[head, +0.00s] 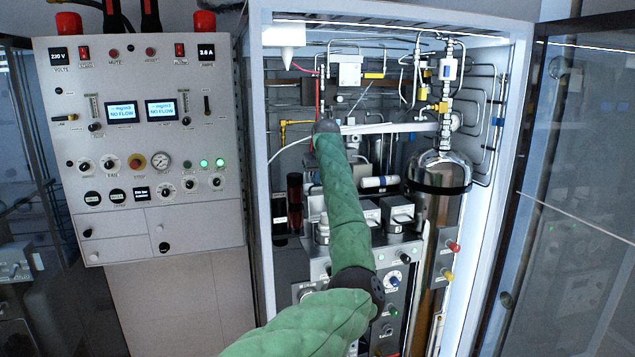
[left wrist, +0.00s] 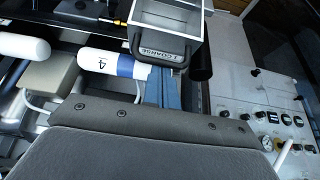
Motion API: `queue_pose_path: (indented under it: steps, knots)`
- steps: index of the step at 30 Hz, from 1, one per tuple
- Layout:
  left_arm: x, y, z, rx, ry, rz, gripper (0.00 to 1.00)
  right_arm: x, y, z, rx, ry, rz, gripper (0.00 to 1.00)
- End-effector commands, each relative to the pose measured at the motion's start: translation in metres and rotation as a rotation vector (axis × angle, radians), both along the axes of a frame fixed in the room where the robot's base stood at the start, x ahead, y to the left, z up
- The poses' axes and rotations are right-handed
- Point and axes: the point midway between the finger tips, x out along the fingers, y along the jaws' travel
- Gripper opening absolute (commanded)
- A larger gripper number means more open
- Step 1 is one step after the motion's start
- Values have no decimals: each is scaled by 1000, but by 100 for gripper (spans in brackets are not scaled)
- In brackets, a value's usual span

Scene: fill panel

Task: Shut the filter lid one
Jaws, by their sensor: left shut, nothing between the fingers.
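In the left wrist view, a grey lid with a dark handle (left wrist: 160,55) carries a label that reads "COARSE", with a mark before it that looks like a 1. A pale open frame or box (left wrist: 168,14) adjoins it at the top edge. My left gripper (left wrist: 165,88) is shut and empty, its bluish fingers close below the handle; I cannot tell whether they touch it. In the head view my green-sleeved left arm reaches into the cabinet and its fingers are hidden. My right gripper is not in view.
A white cylinder with a blue band marked 4 (left wrist: 105,63) lies beside my fingers, and another white cylinder (left wrist: 22,46) is farther left. The cabinet (head: 255,190) holds pipes, valves, a domed metal vessel (head: 440,174) and grey handled boxes (head: 398,210). A control panel (head: 215,140) stands left.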

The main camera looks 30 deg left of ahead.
Motion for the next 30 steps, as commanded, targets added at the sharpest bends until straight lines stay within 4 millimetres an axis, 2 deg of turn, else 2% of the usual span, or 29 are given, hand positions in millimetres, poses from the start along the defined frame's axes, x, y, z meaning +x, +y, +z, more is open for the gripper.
queue_pose_path:
  steps: [21, 24, 30]
  knots:
    - [-7, -8, -2, 112, -94, 0, 0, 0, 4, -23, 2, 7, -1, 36]
    - [-9, -11, -2, 147, -125, -1, 0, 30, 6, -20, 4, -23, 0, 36]
    - [-15, -16, -2, 243, -205, 0, 0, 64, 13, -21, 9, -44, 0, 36]
